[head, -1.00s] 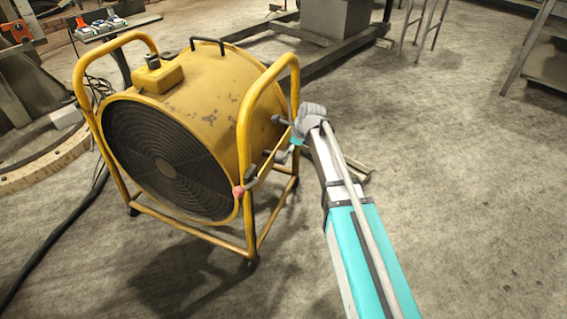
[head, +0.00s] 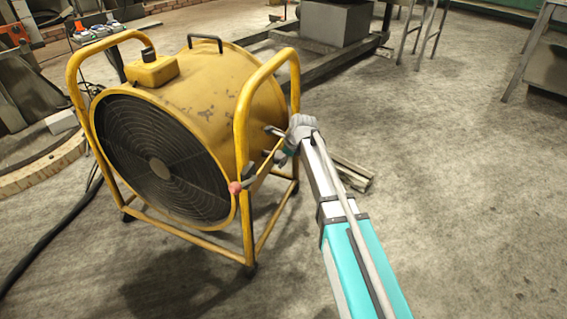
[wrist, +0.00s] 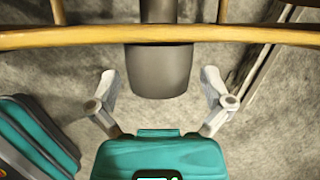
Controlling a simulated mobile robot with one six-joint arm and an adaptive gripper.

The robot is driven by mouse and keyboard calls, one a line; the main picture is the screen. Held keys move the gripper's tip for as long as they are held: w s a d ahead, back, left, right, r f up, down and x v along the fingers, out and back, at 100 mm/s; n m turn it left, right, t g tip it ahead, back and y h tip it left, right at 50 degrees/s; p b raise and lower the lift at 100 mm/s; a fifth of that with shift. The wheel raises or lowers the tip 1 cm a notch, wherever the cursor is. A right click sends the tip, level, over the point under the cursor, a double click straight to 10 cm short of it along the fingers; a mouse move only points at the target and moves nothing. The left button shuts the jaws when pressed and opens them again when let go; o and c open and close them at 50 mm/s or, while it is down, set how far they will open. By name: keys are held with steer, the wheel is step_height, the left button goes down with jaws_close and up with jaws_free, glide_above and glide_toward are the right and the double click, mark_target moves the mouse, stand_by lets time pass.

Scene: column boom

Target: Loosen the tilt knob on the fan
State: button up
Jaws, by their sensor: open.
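The yellow drum fan (head: 215,95) stands in its tubular frame in the head view, its dark grille facing front left. My gripper (head: 283,150) is at the fan's right side, beside the frame, and small in that view. In the wrist view a dark grey cylindrical knob (wrist: 160,72) hangs below a yellow frame tube (wrist: 60,38). My gripper (wrist: 161,88) is open there, one finger on each side of the knob, with visible gaps to both. The knob is not clear in the head view. How deep it sits between the fingers I cannot tell.
A red ball-ended lever (head: 235,187) sticks out by the frame's front right post. A flat piece (head: 352,175) lies on the floor behind my arm. A dark cable (head: 50,245) runs along the floor at left.

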steer(key=shift+a+f, duration=0.1)
steer(key=shift+f, duration=0.15)
steer(key=c, duration=1)
steer(key=shift+c, duration=0.2)
